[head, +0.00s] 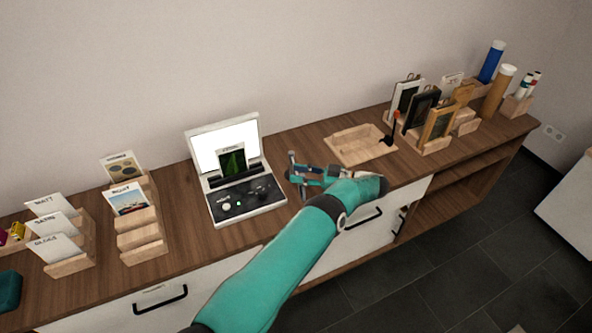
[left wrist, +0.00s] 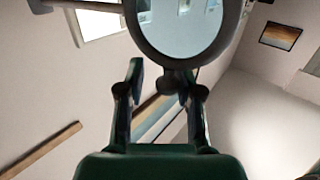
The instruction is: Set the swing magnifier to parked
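The swing magnifier shows in the left wrist view as a round lens (left wrist: 187,25) with a dark rim and a short dark knob at its lower edge. My left gripper (left wrist: 164,80) is open. Its fingers stand apart below the lens, with the knob near the gap between the tips; I cannot tell whether they touch. In the head view, my left gripper (head: 303,175) is over the sideboard, just right of the lit white viewer (head: 262,208). The magnifier is hard to make out there beside the gripper. My right gripper is not in view.
A shallow wooden tray (head: 345,143) lies right of my gripper on the wooden sideboard (head: 300,137). Framed pictures (head: 421,110) and tubes (head: 498,90) stand in holders at the right end. Card holders (head: 143,240) stand at left.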

